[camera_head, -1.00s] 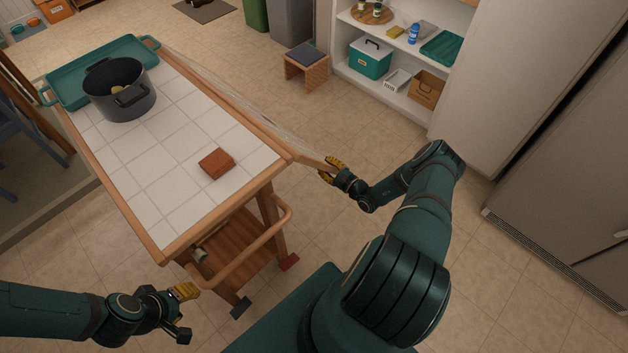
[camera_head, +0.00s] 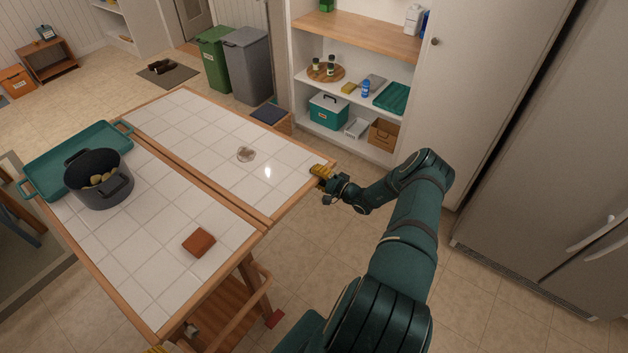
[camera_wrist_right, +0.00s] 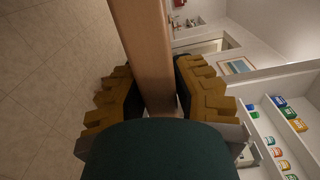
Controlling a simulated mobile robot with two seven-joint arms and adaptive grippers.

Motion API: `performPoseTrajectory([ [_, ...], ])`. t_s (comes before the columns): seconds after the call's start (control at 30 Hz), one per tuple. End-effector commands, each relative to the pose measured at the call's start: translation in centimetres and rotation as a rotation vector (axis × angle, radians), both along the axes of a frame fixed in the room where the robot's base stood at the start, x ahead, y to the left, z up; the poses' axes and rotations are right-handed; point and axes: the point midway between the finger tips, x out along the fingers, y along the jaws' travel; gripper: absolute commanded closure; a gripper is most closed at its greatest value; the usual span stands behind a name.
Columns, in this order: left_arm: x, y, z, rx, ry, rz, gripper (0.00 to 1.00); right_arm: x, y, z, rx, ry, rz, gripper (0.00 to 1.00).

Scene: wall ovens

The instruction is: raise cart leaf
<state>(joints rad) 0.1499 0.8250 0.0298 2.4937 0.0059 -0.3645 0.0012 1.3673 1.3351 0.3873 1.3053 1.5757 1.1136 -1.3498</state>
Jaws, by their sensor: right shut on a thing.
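The cart (camera_head: 155,262) has a white tiled top with a wooden edge. Its tiled leaf (camera_head: 215,135) is up on the far right side, looking about level with the top, with a narrow seam between them. My right gripper (camera_head: 321,172) is at the leaf's near right corner. In the right wrist view its yellow fingers stand on both sides of the leaf's wooden edge (camera_wrist_right: 146,55), shut on it. Only yellow tips of my left gripper (camera_head: 156,350) show at the bottom edge; the rest is out of frame.
A reddish-brown block (camera_head: 199,242) lies on the top. A stool (camera_head: 271,115) and open shelves (camera_head: 350,95) stand beyond the leaf.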

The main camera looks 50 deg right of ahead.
Motion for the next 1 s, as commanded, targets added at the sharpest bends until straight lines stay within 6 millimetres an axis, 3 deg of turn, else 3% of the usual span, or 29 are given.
performPoseTrajectory([
  [0.03, 0.0, 0.0, 0.9, -0.001, 0.0, 0.001, 0.53, 0.1, -0.1, 1.2, -0.023, -0.005, -0.001, 1.0],
  [0.2, -0.1, 0.1, 1.9, -0.003, 0.001, 0.0, 0.53, 0.1, 0.0, 2.4, -0.079, -0.008, -0.001, 1.0],
  [0.77, -0.1, 0.1, 2.3, -0.003, 0.001, 0.0, 0.53, 0.3, 0.1, 3.2, -0.111, -0.017, 0.001, 1.0],
  [0.8, -0.1, 0.1, 2.3, -0.003, 0.001, 0.0, 0.53, 0.3, 0.1, 3.2, -0.111, -0.018, 0.001, 0.7],
  [0.87, -0.1, 0.1, 2.3, -0.003, 0.001, 0.0, 0.53, 0.3, 0.1, 3.2, -0.111, -0.018, 0.002, 0.48],
  [0.9, -0.1, 0.1, 2.3, -0.003, 0.001, 0.0, 0.53, 0.2, 0.1, 3.2, -0.11, -0.017, 0.001, 0.43],
  [1.0, -0.1, 0.1, 2.3, -0.003, 0.001, 0.0, 0.53, 0.2, 0.1, 3.0, -0.109, -0.014, 0.001, 0.43],
])
